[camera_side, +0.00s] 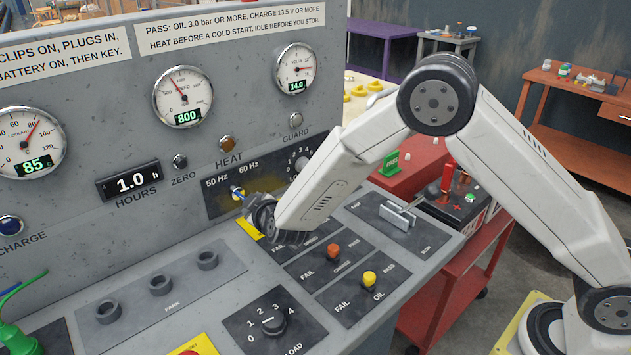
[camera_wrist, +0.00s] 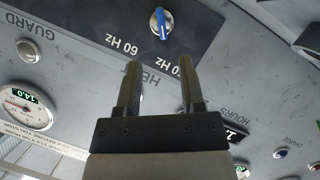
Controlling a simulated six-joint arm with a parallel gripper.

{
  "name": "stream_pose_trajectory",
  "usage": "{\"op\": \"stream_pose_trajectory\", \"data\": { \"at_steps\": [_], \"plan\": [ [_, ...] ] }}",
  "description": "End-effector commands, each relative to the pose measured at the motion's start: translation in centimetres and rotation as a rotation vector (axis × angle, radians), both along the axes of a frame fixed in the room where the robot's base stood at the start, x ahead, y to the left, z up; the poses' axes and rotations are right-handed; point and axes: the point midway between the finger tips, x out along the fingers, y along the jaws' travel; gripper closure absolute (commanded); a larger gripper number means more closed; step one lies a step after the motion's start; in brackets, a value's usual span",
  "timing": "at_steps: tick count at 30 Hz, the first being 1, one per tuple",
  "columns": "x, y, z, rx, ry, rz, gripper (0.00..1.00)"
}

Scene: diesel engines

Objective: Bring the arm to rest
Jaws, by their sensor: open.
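My gripper (camera_side: 248,203) is close to the upright grey panel (camera_side: 130,60), beside the 50/60 Hz selector. In the wrist view my gripper (camera_wrist: 160,72) has two dark fingers spread apart with nothing between them. The blue selector knob (camera_wrist: 160,24) lies beyond the fingertips in that view, with a visible gap. In the side view the same blue knob (camera_side: 237,192) is just left of and above the gripper. The arm is bent, its elbow high and its forearm reaching down over the desk. The forearm and wrist hide part of the lower panel and desk.
The sloping desk has a load dial (camera_side: 267,323), an orange knob (camera_side: 334,251), a yellow knob (camera_side: 370,279) and a metal lever (camera_side: 398,217). Gauges fill the panel above. A red cart (camera_side: 432,300) with a battery (camera_side: 452,205) stands right of the desk. Open air lies above the desk.

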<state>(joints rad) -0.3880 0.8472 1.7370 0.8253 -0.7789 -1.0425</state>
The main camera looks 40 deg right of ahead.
Motion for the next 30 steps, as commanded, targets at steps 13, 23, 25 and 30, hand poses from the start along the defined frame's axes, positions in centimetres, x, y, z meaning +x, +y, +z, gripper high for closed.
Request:
{"op": "stream_pose_trajectory", "data": {
  "at_steps": [13,23,25,30],
  "plan": [
    [-6.9,-4.7,2.6,0.291,0.279,0.056,0.50],
    [-17.0,-9.1,3.0,0.446,0.576,-0.036,0.50],
    [-19.5,-10.1,2.9,0.467,0.639,-0.076,0.50],
    [-25.5,-12.4,2.7,0.500,0.780,-0.183,0.50]
  ]
}}
